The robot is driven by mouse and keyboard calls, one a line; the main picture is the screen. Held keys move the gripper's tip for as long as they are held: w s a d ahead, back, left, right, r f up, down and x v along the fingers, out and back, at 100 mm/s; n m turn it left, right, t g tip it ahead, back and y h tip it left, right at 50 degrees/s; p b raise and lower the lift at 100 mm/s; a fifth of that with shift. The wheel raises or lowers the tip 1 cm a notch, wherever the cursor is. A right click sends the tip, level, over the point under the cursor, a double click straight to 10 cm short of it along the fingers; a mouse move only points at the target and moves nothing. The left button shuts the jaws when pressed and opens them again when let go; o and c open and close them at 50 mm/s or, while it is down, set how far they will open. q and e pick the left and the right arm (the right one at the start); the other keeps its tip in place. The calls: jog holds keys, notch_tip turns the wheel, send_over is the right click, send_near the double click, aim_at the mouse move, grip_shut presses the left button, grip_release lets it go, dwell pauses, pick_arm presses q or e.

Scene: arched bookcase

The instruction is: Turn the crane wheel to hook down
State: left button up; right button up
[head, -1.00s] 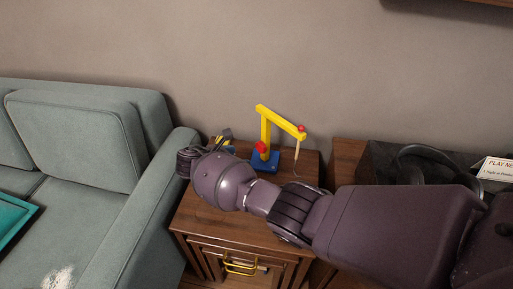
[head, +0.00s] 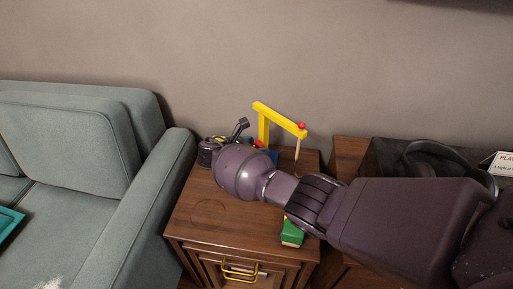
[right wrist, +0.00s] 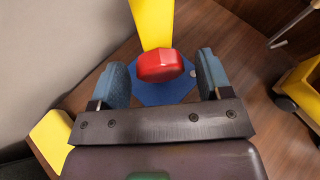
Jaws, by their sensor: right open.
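The toy crane has a yellow post and arm (head: 280,118), with a red piece at the arm's tip and a thin hook piece (head: 298,148) hanging below it. It stands on a blue base (right wrist: 165,93) on the small wooden cabinet. Its red wheel (right wrist: 160,66) shows at the post in the right wrist view; in the head view it is mostly hidden behind my arm. My right gripper (right wrist: 163,60) is open, its blue-grey pads on either side of the red wheel with gaps visible. My left gripper is not in view.
A green block (head: 291,236) lies near the cabinet's front, partly under my arm. A yellow toy with dark wheels (right wrist: 305,85) stands to the right in the wrist view. A grey-green sofa (head: 150,190) is left; dark headphones (head: 440,165) lie on the right-hand unit.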

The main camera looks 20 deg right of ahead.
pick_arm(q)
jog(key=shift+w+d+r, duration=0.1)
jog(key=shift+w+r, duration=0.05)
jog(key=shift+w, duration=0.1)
pick_arm(e)
jog(key=shift+w+d+f, duration=0.1)
jog(key=shift+d+f, duration=0.1)
jog(key=shift+d, duration=0.3)
jog(key=c, duration=0.9)
jog(key=shift+r+m, duration=0.25)
jog(key=shift+m, duration=0.05)
jog(key=shift+c, duration=0.2)
jog(key=shift+t+p, duration=0.3)
jog(key=shift+p, duration=0.1)
jog(key=shift+m+y, duration=0.3)
jog(key=shift+m, duration=0.3)
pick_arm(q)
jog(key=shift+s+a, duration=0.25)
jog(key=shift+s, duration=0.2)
pick_arm(e)
jog(key=shift+f+t, duration=0.15)
jog(key=shift+t, duration=0.15)
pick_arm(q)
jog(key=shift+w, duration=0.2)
pick_arm(e)
jog(key=o, duration=0.9)
